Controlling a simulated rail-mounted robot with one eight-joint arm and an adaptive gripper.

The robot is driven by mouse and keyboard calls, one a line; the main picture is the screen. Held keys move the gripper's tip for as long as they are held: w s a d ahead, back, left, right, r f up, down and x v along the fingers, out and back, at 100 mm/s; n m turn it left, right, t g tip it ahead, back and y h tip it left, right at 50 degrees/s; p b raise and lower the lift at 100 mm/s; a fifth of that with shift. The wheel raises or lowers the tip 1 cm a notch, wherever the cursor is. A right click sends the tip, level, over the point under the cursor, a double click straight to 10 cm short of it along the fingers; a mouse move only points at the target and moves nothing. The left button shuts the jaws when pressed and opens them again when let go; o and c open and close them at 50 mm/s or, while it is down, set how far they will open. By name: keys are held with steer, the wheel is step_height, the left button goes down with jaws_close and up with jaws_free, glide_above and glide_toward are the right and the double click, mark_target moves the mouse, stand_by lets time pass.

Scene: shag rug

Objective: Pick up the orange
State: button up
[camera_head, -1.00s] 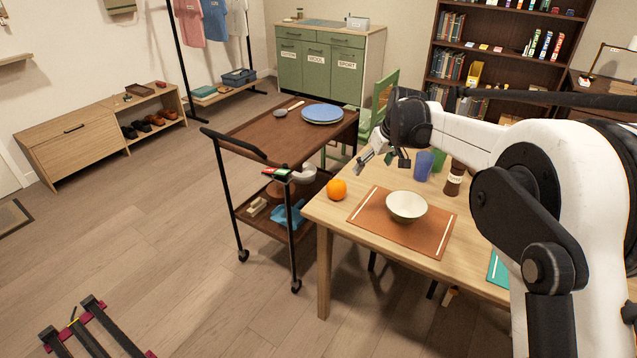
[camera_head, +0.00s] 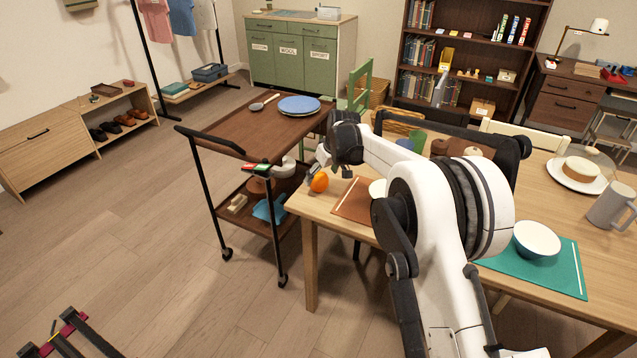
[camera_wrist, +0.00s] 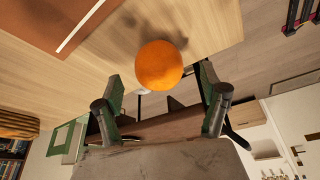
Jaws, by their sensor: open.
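The orange (camera_head: 319,182) sits on the wooden table (camera_head: 297,206) near its left corner, in the head view. It also shows in the wrist view (camera_wrist: 159,65), just beyond and between the fingertips. My gripper (camera_head: 318,168) is open beside the orange, at its upper side in the head view. In the wrist view my gripper (camera_wrist: 161,88) has its two fingers spread, one on each side of the orange's lower edge. Whether a finger touches the orange I cannot tell.
An orange-brown placemat (camera_head: 352,203) with a mostly hidden white bowl (camera_head: 377,189) lies right of the orange. A dark cart (camera_head: 250,135) stands left of the table. A teal placemat (camera_head: 560,272) with a white bowl (camera_head: 536,240) is at the right.

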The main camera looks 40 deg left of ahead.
mark_target(319, 182)
steer(key=shift+x, duration=2.6)
steer(key=shift+w, duration=0.15)
steer(key=c, duration=1.4)
